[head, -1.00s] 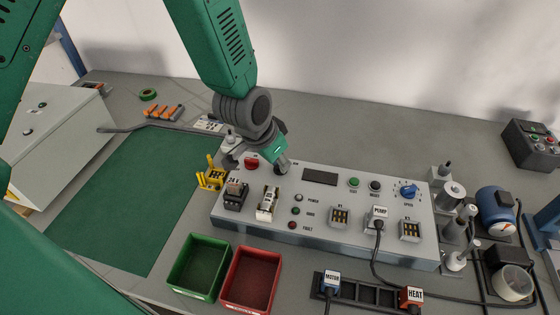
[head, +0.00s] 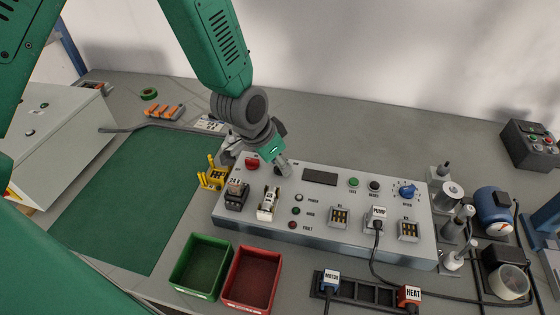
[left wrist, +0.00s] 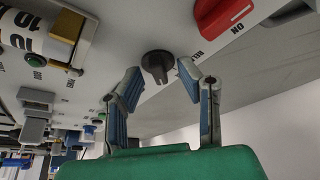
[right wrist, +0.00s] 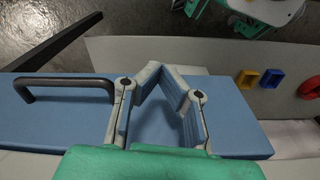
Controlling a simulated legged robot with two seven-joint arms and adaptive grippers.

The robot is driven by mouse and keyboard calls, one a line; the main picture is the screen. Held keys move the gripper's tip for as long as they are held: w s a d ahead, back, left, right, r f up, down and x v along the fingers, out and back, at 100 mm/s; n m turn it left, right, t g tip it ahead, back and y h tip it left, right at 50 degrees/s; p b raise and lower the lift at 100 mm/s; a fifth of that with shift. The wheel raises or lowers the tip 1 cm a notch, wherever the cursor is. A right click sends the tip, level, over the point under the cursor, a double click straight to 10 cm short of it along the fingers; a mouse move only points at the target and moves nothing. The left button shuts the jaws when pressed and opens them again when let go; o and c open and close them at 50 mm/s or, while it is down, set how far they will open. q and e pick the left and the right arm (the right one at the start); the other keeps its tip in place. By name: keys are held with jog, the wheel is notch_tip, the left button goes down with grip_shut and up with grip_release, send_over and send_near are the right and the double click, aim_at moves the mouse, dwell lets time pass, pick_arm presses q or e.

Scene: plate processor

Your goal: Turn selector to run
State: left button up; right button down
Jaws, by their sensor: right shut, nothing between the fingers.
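The selector is a small black knob (left wrist: 158,65) on the grey control panel (head: 322,205). In the left wrist view it lies just beyond my left fingertips, near the gap between them, with a partly hidden label reading "RUN" beside it. My left gripper (left wrist: 158,76) is open and empty; contact with the knob cannot be told. In the head view my left gripper (head: 284,168) reaches down to the panel's upper left and hides most of the selector. My right gripper (right wrist: 170,74) is shut and empty above a blue surface with a black handle (right wrist: 65,82).
A red knob (head: 252,163) sits left of the selector; it also shows in the left wrist view (left wrist: 222,14). A yellow tagged piece (head: 212,176) stands at the panel's left. Green (head: 180,285) and red (head: 232,298) bins lie in front. The green mat (head: 125,200) is clear.

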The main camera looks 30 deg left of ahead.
pick_arm(q)
jog(key=v, duration=1.1)
jog(key=shift+s+r, duration=0.2)
jog(key=shift+r, duration=0.15)
jog(key=shift+a, duration=0.1)
